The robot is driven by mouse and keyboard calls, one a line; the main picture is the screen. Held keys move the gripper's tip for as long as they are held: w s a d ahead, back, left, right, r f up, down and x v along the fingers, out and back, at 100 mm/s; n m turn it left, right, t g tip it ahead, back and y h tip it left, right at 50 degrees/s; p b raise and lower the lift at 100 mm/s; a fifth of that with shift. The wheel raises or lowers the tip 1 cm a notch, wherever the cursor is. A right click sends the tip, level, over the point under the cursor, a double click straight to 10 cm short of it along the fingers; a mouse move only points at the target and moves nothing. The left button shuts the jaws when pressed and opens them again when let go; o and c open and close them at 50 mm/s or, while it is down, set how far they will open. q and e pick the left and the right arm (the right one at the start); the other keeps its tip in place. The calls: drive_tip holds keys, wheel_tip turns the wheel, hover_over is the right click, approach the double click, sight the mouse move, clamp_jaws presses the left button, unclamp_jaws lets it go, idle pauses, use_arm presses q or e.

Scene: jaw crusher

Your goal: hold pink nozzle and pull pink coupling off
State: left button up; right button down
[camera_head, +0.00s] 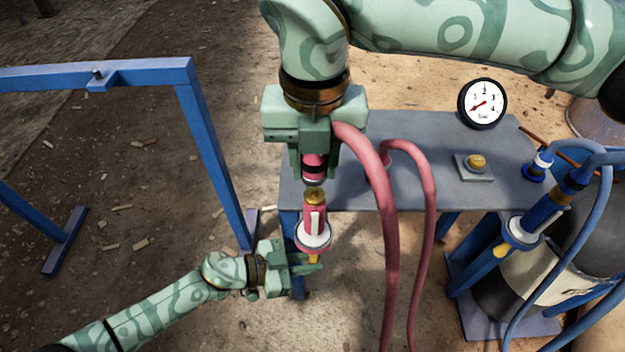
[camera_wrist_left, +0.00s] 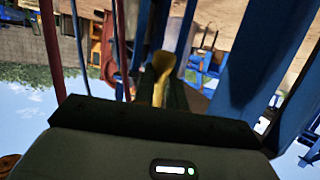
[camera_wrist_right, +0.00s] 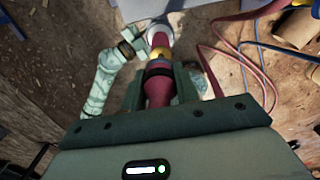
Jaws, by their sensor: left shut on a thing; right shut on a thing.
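The pink nozzle (camera_head: 315,218) hangs upright in front of the bench, with a white ring and a yellow lower tip (camera_head: 315,258). My left gripper (camera_head: 312,264) is shut on the nozzle at this tip; the tip also shows between its fingers in the left wrist view (camera_wrist_left: 160,75). The pink coupling (camera_head: 314,165), with a dark band, is in line above the nozzle's gold top (camera_head: 315,197). My right gripper (camera_head: 314,160) is shut on the coupling, also visible in the right wrist view (camera_wrist_right: 159,86). I cannot tell whether coupling and nozzle still touch.
Pink hose (camera_head: 385,230) loops down right of the nozzle. The grey bench (camera_head: 440,185) behind carries a gauge (camera_head: 482,103) and a yellow button (camera_head: 477,162). A blue nozzle (camera_head: 525,232) with blue hoses stands at right. A blue frame (camera_head: 205,130) stands at left.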

drive_tip(key=shift+r, duration=1.05)
use_arm(q)
drive_tip(key=o, duration=0.8)
drive_tip(key=shift+o, duration=0.2)
drive_tip(key=shift+a, duration=0.1)
